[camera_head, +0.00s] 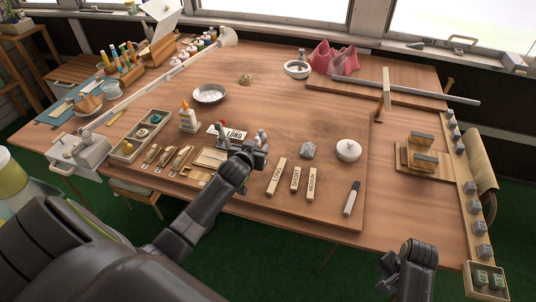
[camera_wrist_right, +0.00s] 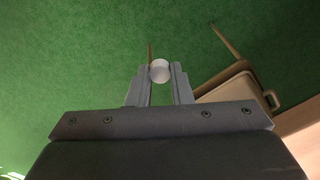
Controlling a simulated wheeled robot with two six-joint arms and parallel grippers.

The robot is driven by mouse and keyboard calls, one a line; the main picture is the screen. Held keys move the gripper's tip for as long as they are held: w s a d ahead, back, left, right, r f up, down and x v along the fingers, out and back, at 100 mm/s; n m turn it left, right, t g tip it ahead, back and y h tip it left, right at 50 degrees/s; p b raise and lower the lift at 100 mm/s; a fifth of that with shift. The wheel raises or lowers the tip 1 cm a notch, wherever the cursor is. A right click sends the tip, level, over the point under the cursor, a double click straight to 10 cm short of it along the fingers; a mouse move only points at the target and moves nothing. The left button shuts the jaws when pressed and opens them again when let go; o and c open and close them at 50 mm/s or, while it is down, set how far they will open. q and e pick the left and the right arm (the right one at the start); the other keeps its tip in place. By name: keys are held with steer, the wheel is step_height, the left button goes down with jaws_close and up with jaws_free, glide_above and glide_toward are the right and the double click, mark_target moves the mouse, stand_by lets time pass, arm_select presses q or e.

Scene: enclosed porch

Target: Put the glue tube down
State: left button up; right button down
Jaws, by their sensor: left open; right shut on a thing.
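My right gripper (camera_wrist_right: 160,80) is shut on a white, round-ended thing (camera_wrist_right: 160,70) in the right wrist view. Only its end shows, so I cannot tell for sure that it is the glue tube. Green floor lies behind it. In the head view my right arm is low at the right, in front of the table's near edge, and its fingers are hidden. A white glue bottle (camera_head: 188,119) with an orange cap stands upright on the table. My left gripper (camera_head: 242,138) is open over the board, right of the bottle and apart from it.
The wooden table (camera_head: 400,215) has bare room at its front right. Labelled blocks (camera_head: 296,180), a black-and-white marker (camera_head: 351,198), a white lidded pot (camera_head: 348,150) and a grey stone (camera_head: 307,150) are near the middle. Brown blocks (camera_head: 423,141) sit at the right.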

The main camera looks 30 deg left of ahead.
arm_select(q)
steer(key=v, duration=1)
steer(key=shift+s, duration=0.4)
steer(key=shift+d+r, duration=0.1)
arm_select(e)
steer(key=shift+s, duration=0.1)
